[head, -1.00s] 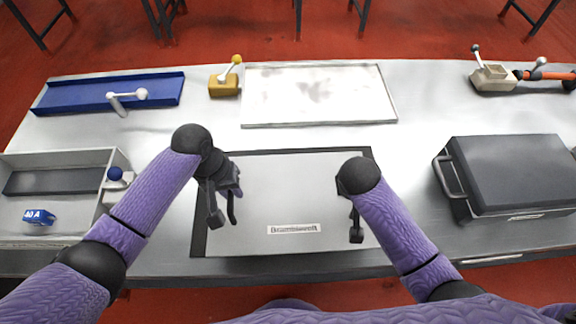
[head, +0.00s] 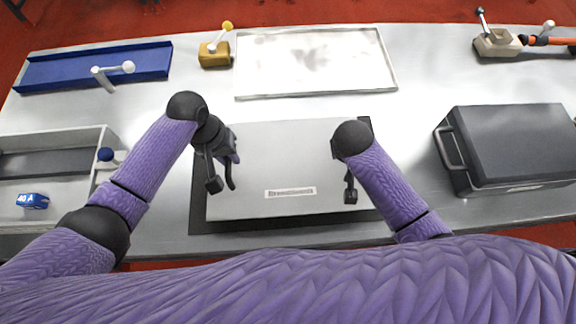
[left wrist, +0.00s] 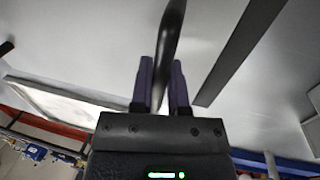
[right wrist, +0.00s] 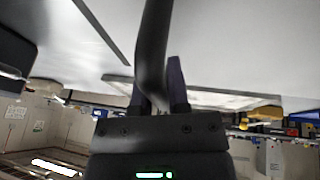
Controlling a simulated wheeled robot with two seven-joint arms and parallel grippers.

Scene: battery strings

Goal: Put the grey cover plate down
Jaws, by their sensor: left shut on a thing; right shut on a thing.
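The grey cover plate (head: 280,160) is a broad flat light-grey panel with a small white label, at the middle of the bench in the head view. My left gripper (head: 222,183) is at its left side and my right gripper (head: 350,190) at its right side. Each is shut on a black handle, seen between the fingers in the left wrist view (left wrist: 172,40) and the right wrist view (right wrist: 152,45). A dark flat area (head: 290,228) shows past the plate's left and front edges. I cannot tell whether the plate touches it.
A pale framed panel (head: 392,80) lies behind. A blue tray (head: 60,70) and ochre lever block (head: 214,55) are at the back left. An open grey box (head: 50,168) with a blue 40 A block (head: 33,201) is left. A dark lidded case (head: 515,145) stands right, near the plate.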

